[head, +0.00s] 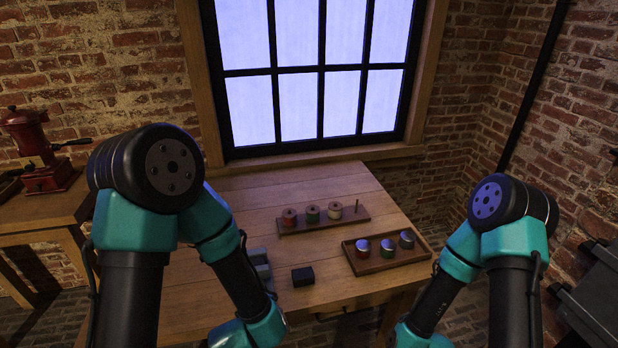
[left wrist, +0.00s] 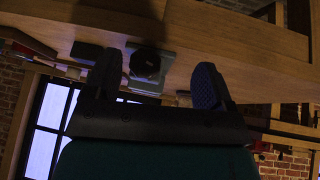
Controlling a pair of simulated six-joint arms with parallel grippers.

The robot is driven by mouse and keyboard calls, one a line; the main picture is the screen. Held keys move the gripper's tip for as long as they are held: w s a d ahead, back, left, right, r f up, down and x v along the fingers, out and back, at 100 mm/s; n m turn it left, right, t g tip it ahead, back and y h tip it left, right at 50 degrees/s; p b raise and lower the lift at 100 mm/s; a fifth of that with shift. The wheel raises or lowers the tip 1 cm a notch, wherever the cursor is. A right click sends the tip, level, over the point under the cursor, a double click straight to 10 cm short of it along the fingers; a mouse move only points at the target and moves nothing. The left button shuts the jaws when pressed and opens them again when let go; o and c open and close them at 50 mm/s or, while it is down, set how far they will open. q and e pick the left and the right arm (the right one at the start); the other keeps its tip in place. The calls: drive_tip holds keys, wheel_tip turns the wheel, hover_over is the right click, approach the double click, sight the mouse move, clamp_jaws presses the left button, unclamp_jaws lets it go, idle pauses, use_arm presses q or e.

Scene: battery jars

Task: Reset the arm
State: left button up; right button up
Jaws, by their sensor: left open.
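My left gripper (left wrist: 155,85) shows in the left wrist view with its two dark fingers spread wide. It is open, with nothing held between the fingers. In the head view my left arm comes in from the left and bends down over the table's near left part; its gripper is out of that view. My right arm stands at the right with its forearm pointing down past the table's right side. My right gripper is not in any view.
The wooden table (head: 240,190) holds a rack (head: 347,224) with three spools and a bare peg. A tray (head: 398,266) holds three lidded jars. A small black block (head: 303,276) sits near the front, beside grey blocks (head: 259,256) partly hidden by my left arm.

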use_arm(q)
drive_tip(key=s+a+f+g+h, duration=0.1)
drive_tip(key=s+a+f+g, duration=0.1)
drive_tip(key=a+f, duration=0.2)
drive_tip(key=s+a+f+g+h, duration=0.2)
drive_tip(key=a+f+g, duration=0.1)
drive_tip(key=f, duration=0.6)
drive_tip(key=shift+s+a+h, duration=0.3)
drive_tip(key=shift+s+a, duration=0.05)
drive_tip(key=shift+a, duration=0.15)
